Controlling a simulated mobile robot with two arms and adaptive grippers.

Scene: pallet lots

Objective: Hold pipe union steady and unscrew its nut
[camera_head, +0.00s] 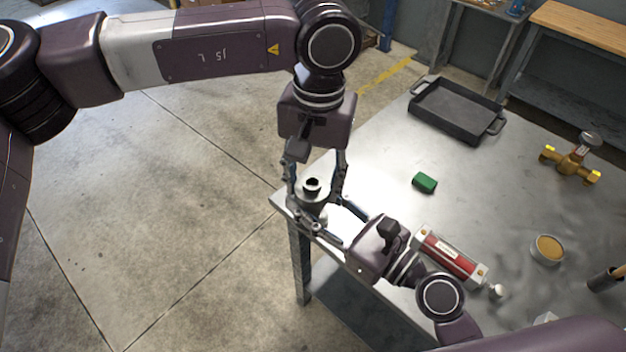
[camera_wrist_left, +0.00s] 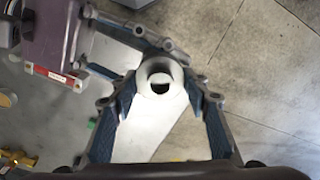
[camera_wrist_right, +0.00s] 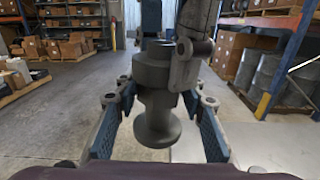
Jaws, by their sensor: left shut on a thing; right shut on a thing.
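The pipe union (camera_head: 312,187) is a grey metal fitting with an open bore, near the table's left corner. In the right wrist view the union (camera_wrist_right: 157,128) stands upright, with a broad upper body, narrow neck and round lower flange. My left gripper (camera_head: 316,185) reaches down from above, its fingers on either side of the union; the left wrist view shows the bore (camera_wrist_left: 160,82) end-on between them. My right gripper (camera_head: 330,222) comes in from the right, shut on the union lower down. The nut's edge is hard to tell from the body, and the exact finger contacts are partly hidden.
On the metal table (camera_head: 375,165) are a black tray (camera_head: 455,112), a green block (camera_head: 425,182), a brass valve (camera_head: 571,165), a round tin (camera_head: 547,248) and a red cylinder (camera_head: 450,256) close beside my right gripper. Open floor (camera_head: 190,200) lies left of the table.

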